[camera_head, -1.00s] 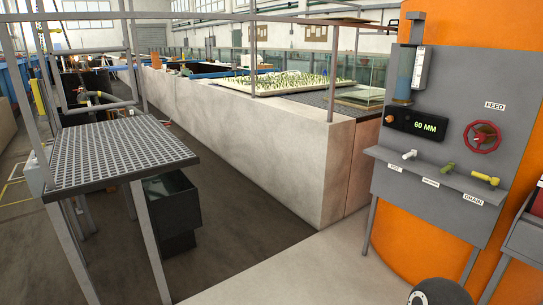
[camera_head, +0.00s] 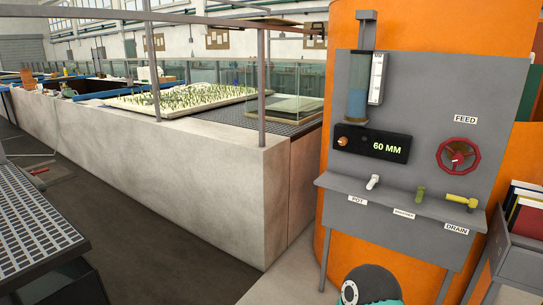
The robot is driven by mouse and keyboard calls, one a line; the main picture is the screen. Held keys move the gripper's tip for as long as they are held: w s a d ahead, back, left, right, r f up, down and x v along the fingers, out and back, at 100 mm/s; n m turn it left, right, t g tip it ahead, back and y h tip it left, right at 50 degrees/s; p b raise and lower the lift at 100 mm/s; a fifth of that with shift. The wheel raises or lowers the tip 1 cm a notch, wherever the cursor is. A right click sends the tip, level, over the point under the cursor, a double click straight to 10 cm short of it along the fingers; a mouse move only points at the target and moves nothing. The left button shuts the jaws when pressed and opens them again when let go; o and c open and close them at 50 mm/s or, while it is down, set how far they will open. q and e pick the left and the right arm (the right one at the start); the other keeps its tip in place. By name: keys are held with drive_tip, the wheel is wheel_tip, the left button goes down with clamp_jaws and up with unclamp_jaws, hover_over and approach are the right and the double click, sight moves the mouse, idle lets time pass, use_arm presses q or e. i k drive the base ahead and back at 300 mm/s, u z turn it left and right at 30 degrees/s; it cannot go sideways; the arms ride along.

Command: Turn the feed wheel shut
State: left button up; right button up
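The feed wheel (camera_head: 443,164) is a red round handwheel on the grey panel (camera_head: 430,75), below a white sign reading FEED (camera_head: 465,119). Neither of my grippers is in view. Only a dark rounded arm part of mine shows at the bottom edge, well below the panel.
A display (camera_head: 373,142) reads 60 MM beside a sight tube (camera_head: 358,90). A shelf (camera_head: 400,203) under the wheel carries a white tap (camera_head: 373,181), a green tap (camera_head: 420,193) and a yellow drain tap (camera_head: 462,200). Books (camera_head: 527,215) stand right. A concrete wall (camera_head: 200,180) runs left.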

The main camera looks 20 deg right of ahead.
sight(457, 158)
drive_tip(key=z, duration=0.5)
drive_tip(key=i, duration=1.35)
drive_tip(key=z, duration=1.15)
drive_tip(key=i, duration=0.55)
drive_tip(key=z, duration=0.3)
drive_tip(key=k, duration=0.9)
drive_tip(key=z, duration=0.15)
drive_tip(key=i, duration=0.9)
drive_tip(key=u, duration=0.1)
